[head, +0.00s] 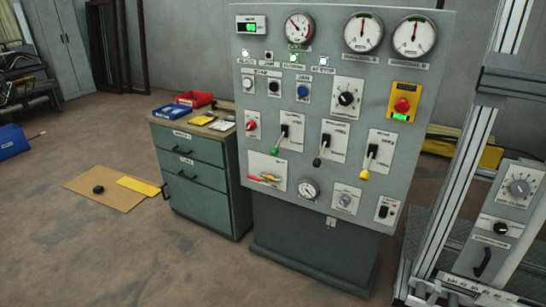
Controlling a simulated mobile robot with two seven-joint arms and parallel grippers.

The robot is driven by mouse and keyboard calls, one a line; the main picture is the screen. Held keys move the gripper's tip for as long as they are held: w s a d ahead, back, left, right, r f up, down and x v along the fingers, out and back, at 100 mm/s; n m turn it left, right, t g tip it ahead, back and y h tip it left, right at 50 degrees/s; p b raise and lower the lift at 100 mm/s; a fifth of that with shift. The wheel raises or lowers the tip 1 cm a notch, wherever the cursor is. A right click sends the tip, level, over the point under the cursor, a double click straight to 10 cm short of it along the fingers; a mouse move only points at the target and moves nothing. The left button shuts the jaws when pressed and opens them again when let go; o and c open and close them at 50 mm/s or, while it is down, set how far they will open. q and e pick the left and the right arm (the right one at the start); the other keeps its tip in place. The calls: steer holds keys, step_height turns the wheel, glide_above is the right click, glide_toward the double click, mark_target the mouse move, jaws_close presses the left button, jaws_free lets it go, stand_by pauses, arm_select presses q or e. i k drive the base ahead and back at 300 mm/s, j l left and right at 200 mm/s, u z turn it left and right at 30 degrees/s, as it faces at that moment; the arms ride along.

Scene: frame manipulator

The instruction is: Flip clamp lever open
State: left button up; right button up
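A grey control panel (335,185) stands upright on a dark pedestal in the middle of the head view. It carries three levers in a row: one with a green knob (275,151), one with a black knob (317,161) and one with a yellow knob (365,174). All three handles hang downward. A red-and-orange handle (264,178) lies sideways on a white plate at the panel's lower left. The labels are too small to read, so I cannot tell which is the clamp lever. Neither gripper is in view.
A green drawer cabinet (190,165) with red and blue trays stands left of the panel. A metal frame (460,140) with a small control box (505,215) rises at the right. A cardboard sheet (105,187) lies on the floor. The floor at front left is clear.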

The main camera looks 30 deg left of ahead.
mark_target(274, 151)
steer(key=i+j, duration=0.2)
steer(key=i+j+z, duration=0.15)
steer(key=j, duration=0.3)
steer(key=i+j, duration=0.25)
steer(key=i+j+z, duration=0.1)
steer(key=j, duration=0.35)
steer(key=i+j+z, duration=0.1)
steer(key=i+j, duration=0.35)
steer(key=j, duration=0.3)
steer(key=i+j+z, duration=0.1)
steer(key=j, duration=0.25)
steer(key=i+j+z, duration=0.1)
steer(key=i+j, duration=0.15)
steer(key=j, duration=0.15)
